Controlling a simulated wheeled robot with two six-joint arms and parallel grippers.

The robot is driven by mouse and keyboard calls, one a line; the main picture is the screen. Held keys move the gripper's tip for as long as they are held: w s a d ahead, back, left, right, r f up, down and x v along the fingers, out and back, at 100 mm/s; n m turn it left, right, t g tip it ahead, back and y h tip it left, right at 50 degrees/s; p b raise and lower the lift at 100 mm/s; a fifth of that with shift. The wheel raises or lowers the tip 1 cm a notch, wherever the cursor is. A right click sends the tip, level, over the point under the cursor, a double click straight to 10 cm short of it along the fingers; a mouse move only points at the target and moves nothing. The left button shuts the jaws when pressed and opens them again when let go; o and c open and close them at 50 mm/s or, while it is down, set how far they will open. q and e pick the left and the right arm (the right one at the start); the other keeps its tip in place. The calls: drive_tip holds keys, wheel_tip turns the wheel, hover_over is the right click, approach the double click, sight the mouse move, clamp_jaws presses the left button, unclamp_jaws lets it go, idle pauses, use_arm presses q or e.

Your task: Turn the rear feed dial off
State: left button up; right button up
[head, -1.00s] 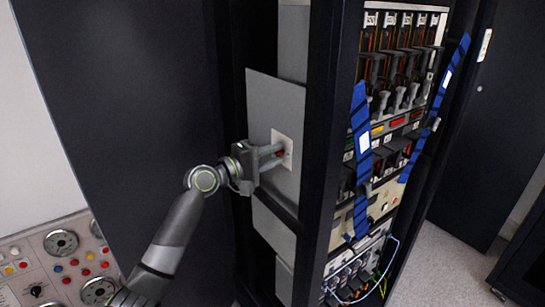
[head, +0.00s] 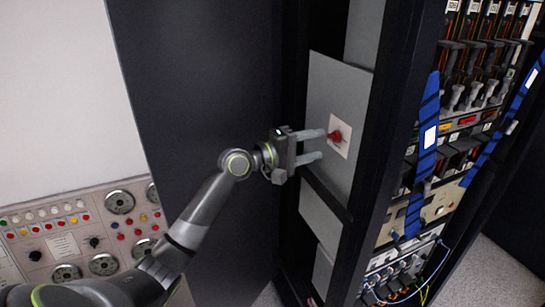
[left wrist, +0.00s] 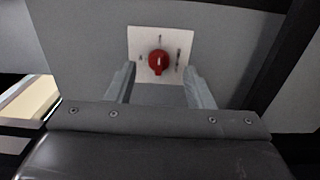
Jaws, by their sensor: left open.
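The rear feed dial (head: 335,136) is a red knob on a white plate (head: 341,149) fixed to a grey panel (head: 345,85) in the side of the rack. My left gripper (head: 318,144) is open, with its two fingers pointing at the plate and apart from the knob. In the left wrist view the red dial (left wrist: 158,62) sits beyond and between the two open fingertips (left wrist: 158,70), with nothing held. The marks on the plate are too small to read. My right gripper is not in view.
The black rack post (head: 385,120) stands just right of the panel. A rack front with blue straps (head: 430,130) and cables lies further right. A dark cabinet side (head: 195,80) is on the left. A panel of gauges and buttons (head: 90,230) is at lower left.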

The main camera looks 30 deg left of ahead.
use_arm(q)
drive_tip(key=b+v, duration=0.2)
drive_tip(key=v, duration=1)
drive_tip(key=shift+s+a, duration=0.2)
drive_tip(key=shift+s, duration=0.05)
